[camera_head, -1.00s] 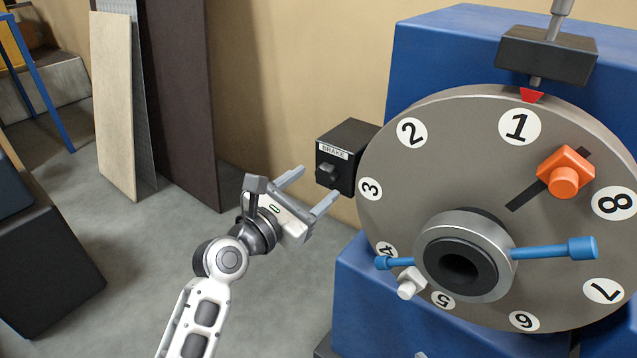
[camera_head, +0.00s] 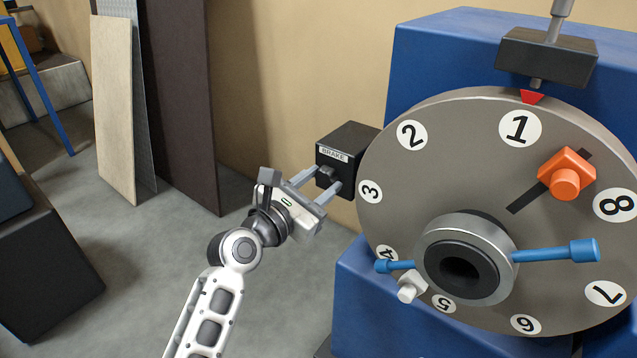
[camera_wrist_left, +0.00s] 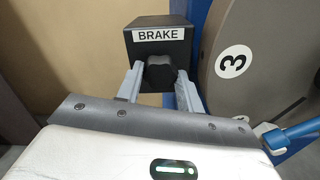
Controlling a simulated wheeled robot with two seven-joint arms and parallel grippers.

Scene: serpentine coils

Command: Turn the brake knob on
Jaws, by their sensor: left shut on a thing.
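The brake box (camera_head: 351,144) is a black box with a white BRAKE label, on the left of the big grey dial. Its dark knob (camera_head: 327,172) sticks out of the front face below the label. My left gripper (camera_head: 325,178) has come up to the box from the front left, and its two fingers are shut on the knob, one on each side. In the left wrist view the knob (camera_wrist_left: 159,72) sits between the two fingertips (camera_wrist_left: 159,80), under the label. Which way the knob is turned is hard to tell. My right gripper does not show.
The numbered grey dial (camera_head: 400,215) stands right beside the box, with an orange clamp (camera_head: 566,174), a blue-handled bar (camera_head: 550,252) and a red pointer (camera_head: 532,97). Boards (camera_head: 182,110) lean on the wall at the left. The floor (camera_head: 130,270) left of my arm is clear.

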